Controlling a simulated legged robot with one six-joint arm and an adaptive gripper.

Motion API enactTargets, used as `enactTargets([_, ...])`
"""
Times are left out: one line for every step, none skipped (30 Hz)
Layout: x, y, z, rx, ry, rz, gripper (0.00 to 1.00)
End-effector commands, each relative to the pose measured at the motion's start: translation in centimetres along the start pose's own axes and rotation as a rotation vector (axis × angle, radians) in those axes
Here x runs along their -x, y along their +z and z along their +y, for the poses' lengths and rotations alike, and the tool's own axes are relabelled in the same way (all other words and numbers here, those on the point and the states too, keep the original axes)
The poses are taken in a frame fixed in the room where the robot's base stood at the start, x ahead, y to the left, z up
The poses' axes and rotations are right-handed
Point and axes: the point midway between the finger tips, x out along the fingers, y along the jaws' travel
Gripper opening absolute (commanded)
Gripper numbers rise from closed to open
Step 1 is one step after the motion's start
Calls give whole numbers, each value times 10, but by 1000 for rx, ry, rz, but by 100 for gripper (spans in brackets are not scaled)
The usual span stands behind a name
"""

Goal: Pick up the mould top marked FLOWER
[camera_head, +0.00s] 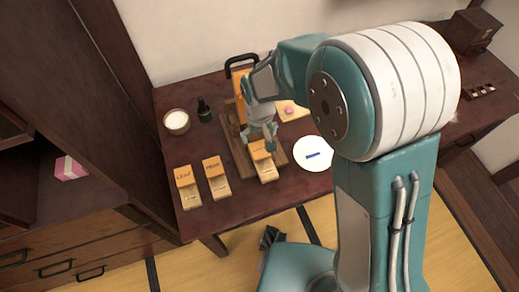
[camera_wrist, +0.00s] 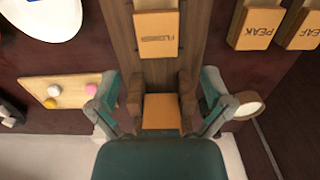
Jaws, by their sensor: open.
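The mould top marked FLOWER (camera_wrist: 157,38) is an orange-faced wooden piece; its label reads upside down at the top of the wrist view. In the head view it is the orange-topped piece (camera_head: 261,150) at the near end of the dark wooden board. My gripper (camera_head: 258,137) is open above the board, just behind that piece. In the wrist view my gripper (camera_wrist: 160,105) has its fingers spread wide on either side of an orange block (camera_wrist: 161,112) between brown posts. The FLOWER piece lies beyond the fingers, apart from them. Contact with the posts cannot be told.
Similar pieces marked LEAF (camera_head: 184,176) and PEAK (camera_head: 212,166) stand to the left. A bowl (camera_head: 176,121) and dark bottle (camera_head: 204,110) are behind them. A white plate (camera_head: 314,154) lies right of the board; a small tray with sweets (camera_head: 294,112) is behind it.

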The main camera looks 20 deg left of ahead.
Motion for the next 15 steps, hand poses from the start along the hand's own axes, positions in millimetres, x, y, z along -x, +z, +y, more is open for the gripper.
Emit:
enactTargets([-11, 1, 0, 0, 0, -5, 100])
enactTargets([-16, 1, 0, -1, 1, -5, 100])
enactTargets([-21, 0, 0, -1, 1, -3, 100])
enactTargets([-25, 0, 0, -1, 1, -4, 100])
enactTargets([-28, 0, 0, -1, 1, -4, 100])
enactTargets([-30, 0, 0, -1, 1, -2, 100])
enactTargets([-32, 0, 0, -1, 1, -1, 100])
enactTargets([-34, 0, 0, -1, 1, -1, 100])
enactTargets([-37, 1, 0, -1, 1, -2, 100])
enactTargets([-40, 1, 1, -1, 1, -3, 100])
enactTargets([-44, 2, 2, -1, 1, -3, 100])
enactTargets([-50, 3, 3, -2, 1, -3, 100])
enactTargets([-56, 4, 4, -2, 1, -4, 100])
enactTargets([-61, 4, 4, -2, 1, -4, 100])
enactTargets([-67, 5, 5, -2, 1, -4, 100])
